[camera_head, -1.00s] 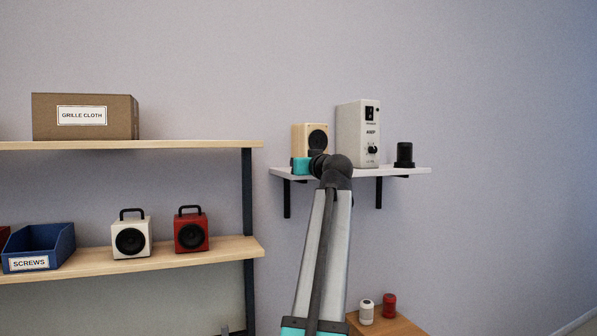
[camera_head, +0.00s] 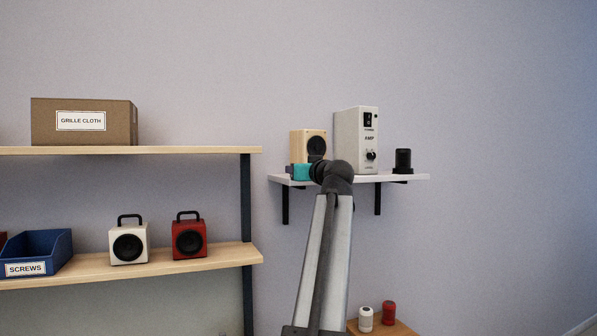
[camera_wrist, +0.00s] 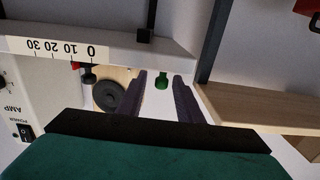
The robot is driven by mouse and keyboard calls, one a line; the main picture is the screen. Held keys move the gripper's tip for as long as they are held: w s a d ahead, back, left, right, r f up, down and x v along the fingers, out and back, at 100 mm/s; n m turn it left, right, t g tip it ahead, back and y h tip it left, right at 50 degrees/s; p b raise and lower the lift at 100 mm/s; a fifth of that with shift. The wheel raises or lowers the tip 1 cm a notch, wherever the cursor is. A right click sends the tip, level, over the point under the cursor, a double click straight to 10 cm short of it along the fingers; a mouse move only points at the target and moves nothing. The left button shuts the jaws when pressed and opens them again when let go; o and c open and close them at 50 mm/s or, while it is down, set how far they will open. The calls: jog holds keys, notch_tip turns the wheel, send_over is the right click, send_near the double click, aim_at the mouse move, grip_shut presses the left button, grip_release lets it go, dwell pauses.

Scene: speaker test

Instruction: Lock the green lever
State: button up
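In the head view my teal gripper (camera_head: 301,172) is at the left part of the small wall shelf (camera_head: 405,178), in front of the wooden speaker (camera_head: 300,142). The lever is hidden there.
The wooden shelf unit (camera_head: 215,258) at left holds a white speaker (camera_head: 114,240), a red speaker (camera_head: 176,240) and a blue bin (camera_head: 50,243). A black bracket (camera_wrist: 150,20) is under the wall shelf.

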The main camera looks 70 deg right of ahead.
jog(key=b+v, duration=0.3)
jog(key=v, duration=1.1)
dwell(0.4)
